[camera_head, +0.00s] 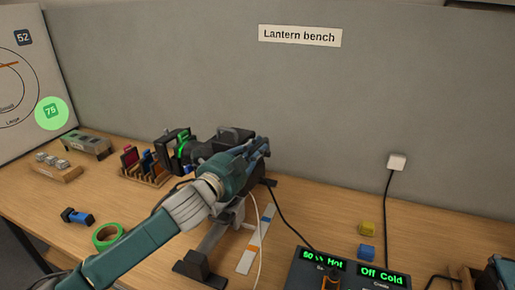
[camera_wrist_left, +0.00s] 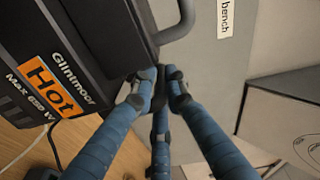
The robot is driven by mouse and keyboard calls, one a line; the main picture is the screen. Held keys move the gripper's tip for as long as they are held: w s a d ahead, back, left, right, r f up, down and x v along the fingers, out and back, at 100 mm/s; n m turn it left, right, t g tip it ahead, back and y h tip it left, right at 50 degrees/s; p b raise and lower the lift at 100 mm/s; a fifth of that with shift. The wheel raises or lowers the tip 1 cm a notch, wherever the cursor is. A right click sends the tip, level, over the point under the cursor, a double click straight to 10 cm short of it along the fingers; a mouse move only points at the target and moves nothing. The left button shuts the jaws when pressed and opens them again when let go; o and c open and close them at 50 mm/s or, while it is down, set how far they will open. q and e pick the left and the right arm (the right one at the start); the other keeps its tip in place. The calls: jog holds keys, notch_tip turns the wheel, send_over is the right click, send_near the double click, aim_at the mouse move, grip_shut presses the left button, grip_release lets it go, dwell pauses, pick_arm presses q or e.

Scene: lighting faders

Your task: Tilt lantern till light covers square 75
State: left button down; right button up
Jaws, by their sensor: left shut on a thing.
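The black lantern (camera_head: 196,150) stands on a stand on the bench, its front facing the board (camera_head: 20,120) at the left. A round green light spot (camera_head: 45,122) lies on the board, and the square marked 75 (camera_head: 51,110) is inside it. My left gripper (camera_head: 257,147) is at the lantern's rear end. In the left wrist view the lantern body (camera_wrist_left: 95,45) carries an orange "Hot" label, and my blue fingers (camera_wrist_left: 158,78) are shut at its edge. The exact part gripped is hidden. My right gripper is not seen.
A control box (camera_head: 318,272) with green displays sits at the front. Green tape (camera_head: 107,236), a blue-black clamp-like item (camera_head: 77,216) and a rack of colour frames (camera_head: 145,170) are left. Cables cross the bench.

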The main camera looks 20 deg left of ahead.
pick_arm(q)
jog(key=c, duration=1.8)
grip_release()
jog(key=shift+d+r, duration=0.1)
jog(key=shift+d, duration=0.05)
jog(key=shift+s, duration=0.1)
jog(key=shift+s, duration=0.5)
jog(key=s, duration=0.3)
jog(key=s+a, duration=0.1)
jog(key=s, duration=0.3)
jog(key=s+a, duration=0.1)
jog(key=s, duration=0.2)
jog(key=shift+s+a, duration=0.15)
jog(key=shift+s, duration=0.2)
